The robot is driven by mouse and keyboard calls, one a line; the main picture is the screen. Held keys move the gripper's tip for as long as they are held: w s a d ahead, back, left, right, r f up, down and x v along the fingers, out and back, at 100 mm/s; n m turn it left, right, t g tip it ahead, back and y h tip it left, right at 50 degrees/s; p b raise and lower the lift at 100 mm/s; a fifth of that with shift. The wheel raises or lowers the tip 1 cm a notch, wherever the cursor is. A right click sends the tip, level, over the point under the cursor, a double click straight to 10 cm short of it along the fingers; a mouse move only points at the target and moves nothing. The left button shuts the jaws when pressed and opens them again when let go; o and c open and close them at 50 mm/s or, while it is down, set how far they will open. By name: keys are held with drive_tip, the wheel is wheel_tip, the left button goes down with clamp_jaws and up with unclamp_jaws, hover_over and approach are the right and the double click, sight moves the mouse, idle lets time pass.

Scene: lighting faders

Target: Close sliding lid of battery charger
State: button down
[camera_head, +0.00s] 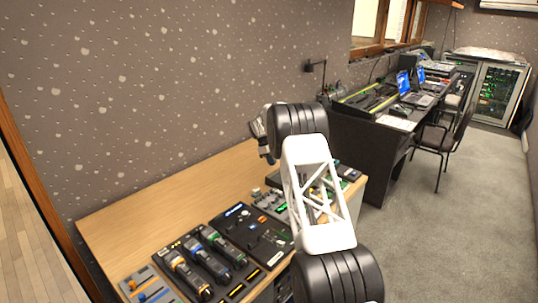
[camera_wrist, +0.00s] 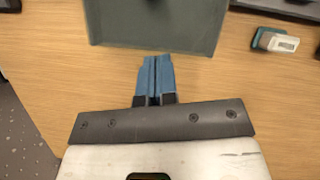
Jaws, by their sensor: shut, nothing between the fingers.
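My gripper (camera_wrist: 157,60) is shut and empty, its two blue fingers pressed together over bare wood in the wrist view. Just ahead of the fingertips is a flat grey-green, slightly see-through panel (camera_wrist: 155,25), cut off by the top edge. It may be the charger's lid, but I cannot tell for sure. The fingertips are close to its near edge; I cannot tell whether they touch. In the head view my arm hides the area around the gripper, and I cannot make out the battery charger for certain.
The wooden desk (camera_head: 150,220) holds a row of handheld units (camera_head: 207,262), a black control panel (camera_head: 250,232) and a fader panel (camera_head: 150,287) along its front. A small teal and white item (camera_wrist: 275,40) lies right of the grey-green panel. The desk's back left is clear.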

drive_tip(key=shift+s+d+f, duration=0.15)
drive_tip(key=shift+s+d, duration=0.25)
drive_tip(key=shift+d, duration=0.25)
drive_tip(key=shift+s+d+f, duration=0.2)
drive_tip(key=shift+s+d, duration=0.15)
drive_tip(key=shift+d, duration=0.25)
drive_tip(key=shift+s+d+f, duration=0.15)
drive_tip(key=shift+s+d, duration=0.25)
drive_tip(key=shift+d, duration=0.25)
drive_tip(key=shift+d, duration=0.1)
drive_tip(key=shift+s+d, duration=3.65)
drive_tip(key=shift+s+d+f, duration=0.1)
drive_tip(key=shift+s+f, duration=0.05)
drive_tip(key=shift+s, duration=0.05)
